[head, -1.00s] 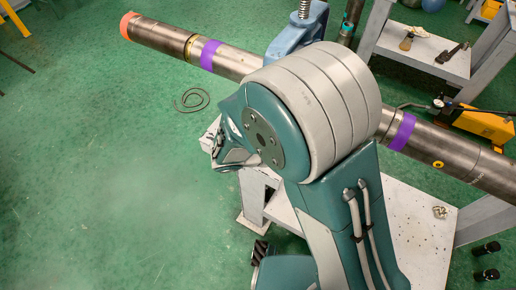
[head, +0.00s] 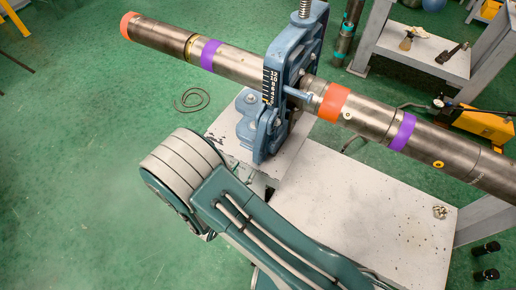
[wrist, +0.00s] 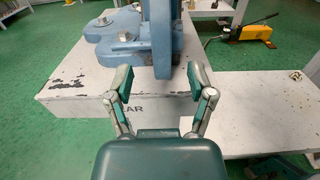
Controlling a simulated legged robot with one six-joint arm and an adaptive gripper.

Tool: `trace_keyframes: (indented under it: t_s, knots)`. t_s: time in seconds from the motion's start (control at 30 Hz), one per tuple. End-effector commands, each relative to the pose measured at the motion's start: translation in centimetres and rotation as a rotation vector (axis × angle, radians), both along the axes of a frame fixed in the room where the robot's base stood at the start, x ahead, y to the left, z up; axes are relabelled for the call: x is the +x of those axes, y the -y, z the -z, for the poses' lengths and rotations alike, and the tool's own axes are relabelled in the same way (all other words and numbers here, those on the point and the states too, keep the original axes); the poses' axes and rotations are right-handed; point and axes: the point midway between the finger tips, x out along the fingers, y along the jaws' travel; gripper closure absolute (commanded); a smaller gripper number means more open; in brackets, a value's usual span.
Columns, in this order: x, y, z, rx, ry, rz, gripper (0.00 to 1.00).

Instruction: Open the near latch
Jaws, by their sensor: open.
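The blue pipe vise (head: 272,120) stands upright on the white bench and grips the long steel pipe (head: 238,63). A blue lever (head: 297,93) sticks out from its side beside the pipe; I cannot tell for certain whether it is the latch. In the wrist view the vise's lower body (wrist: 155,30) and bolted base show just beyond my gripper (wrist: 158,80). The gripper is open and empty, with one finger on each side of the vise body's lower end. Its fingers appear apart from the vise. The vise's top is out of the wrist view.
The white bench (head: 365,205) has a front face with letters reading "EAR" (wrist: 153,110), partly covered by my gripper. The pipe runs across the bench, with orange and purple bands. A yellow pump (head: 482,122) sits behind at right.

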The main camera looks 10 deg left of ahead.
Motion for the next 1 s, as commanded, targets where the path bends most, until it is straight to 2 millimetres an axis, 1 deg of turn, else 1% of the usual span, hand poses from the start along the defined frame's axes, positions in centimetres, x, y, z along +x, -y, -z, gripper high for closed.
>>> trace_keyframes:
  t_s: [0.03, 0.2, 0.4, 0.5, 0.6, 0.83, 0.87, 0.9, 0.97, 1.0]
  knots:
    - [1.0, 0.5, 0.0, 0.001, 0.0, 0.007, 0.3]
    - [4.1, 1.4, 0.0, 0.002, 0.001, 0.007, 0.3]
    - [7.0, 2.3, 0.0, 0.0, 0.0, 0.006, 0.3]
    - [7.9, 2.6, 0.0, 0.001, 0.0, 0.005, 0.3]
    - [8.3, 2.7, 0.0, 0.001, 0.0, 0.003, 0.3]
    - [8.3, 2.7, 0.0, 0.0, 0.0, 0.002, 0.3]
    - [8.3, 2.7, 0.0, 0.0, 0.0, 0.002, 0.39]
    - [8.3, 2.7, 0.0, 0.0, 0.0, 0.002, 0.57]
    - [8.3, 2.7, 0.0, 0.0, 0.0, 0.002, 0.83]
    - [8.3, 2.7, 0.0, 0.0, 0.0, 0.002, 1.0]
